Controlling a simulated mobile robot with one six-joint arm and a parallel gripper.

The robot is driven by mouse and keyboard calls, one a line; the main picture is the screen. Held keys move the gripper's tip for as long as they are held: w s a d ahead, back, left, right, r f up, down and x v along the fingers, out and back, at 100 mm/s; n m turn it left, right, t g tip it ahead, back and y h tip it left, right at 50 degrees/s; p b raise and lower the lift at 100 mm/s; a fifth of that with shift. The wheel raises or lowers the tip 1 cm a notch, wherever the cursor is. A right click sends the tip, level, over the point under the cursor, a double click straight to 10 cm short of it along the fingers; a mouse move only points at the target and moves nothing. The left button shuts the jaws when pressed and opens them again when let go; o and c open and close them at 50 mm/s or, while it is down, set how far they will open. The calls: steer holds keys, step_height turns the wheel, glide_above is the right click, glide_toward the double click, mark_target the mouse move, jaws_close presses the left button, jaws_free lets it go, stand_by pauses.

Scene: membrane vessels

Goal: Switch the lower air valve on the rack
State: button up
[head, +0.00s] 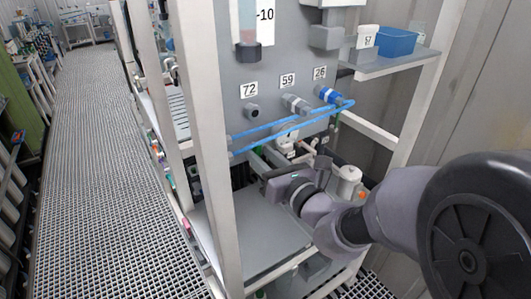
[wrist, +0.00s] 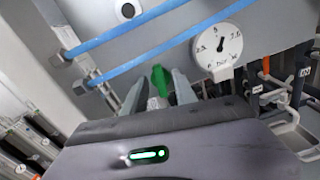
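A valve with a green handle (wrist: 160,79) shows in the wrist view, just below two blue tubes and left of a round gauge. My gripper (wrist: 157,92) is open, with one grey finger on each side of the handle. Gaps seem to show between fingers and handle; whether either finger touches it I cannot tell. In the head view my gripper (head: 277,183) is inside the rack (head: 213,150), below the grey panel and blue tubes.
The blue tubes (head: 290,129) cross close above my gripper. The pressure gauge (wrist: 219,45) is near the right finger. Pipes and a white-capped fitting (head: 348,177) stand to the right. A shelf with a blue bin (head: 396,42) is higher up. The grating walkway (head: 95,170) is clear.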

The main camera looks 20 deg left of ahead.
jaws_close()
steer(key=shift+r+m+p, duration=0.1)
steer(key=shift+m+p, duration=0.2)
steer(key=shift+p, duration=0.1)
steer(key=m+p, duration=0.3)
steer(key=shift+r, duration=0.1)
steer(key=m+p, duration=0.4)
steer(key=shift+m, duration=0.3)
steer(key=m+p, duration=0.5)
steer(key=shift+d, duration=0.1)
steer(key=shift+f+m+p, duration=0.25)
steer(key=shift+m+p, duration=1.05)
steer(key=shift+w, duration=0.1)
jaws_free()
